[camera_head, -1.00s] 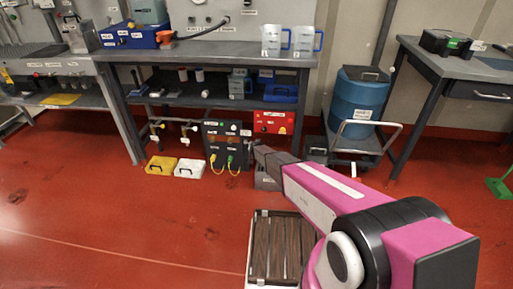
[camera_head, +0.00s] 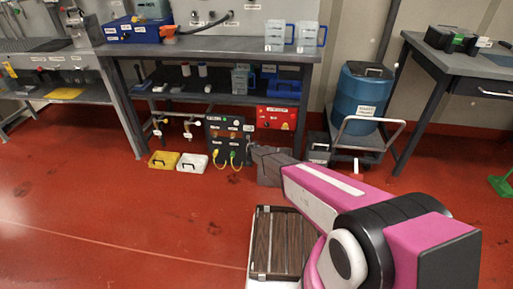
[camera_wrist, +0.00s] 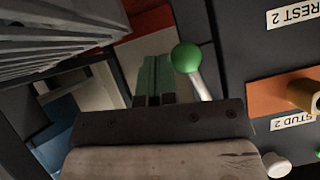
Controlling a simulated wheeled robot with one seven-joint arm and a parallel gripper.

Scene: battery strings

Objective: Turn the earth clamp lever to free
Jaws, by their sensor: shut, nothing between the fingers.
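In the wrist view a lever with a green ball knob (camera_wrist: 186,57) on a pale metal rod stands just right of my gripper (camera_wrist: 153,66). I take it to be the earth clamp lever; no label on it is readable. In the head view the black panel box (camera_head: 228,140) with yellow and green cables stands on the floor under the bench. My grey wrist hides its right side and my fingers; the lever cannot be made out there.
In the wrist view an orange plate (camera_wrist: 270,100) with a brass stud (camera_wrist: 302,95) sits right of the lever. A red box (camera_head: 275,118) stands right of the panel. Yellow (camera_head: 163,160) and white (camera_head: 192,164) cases lie on its left. Open red floor lies in front.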

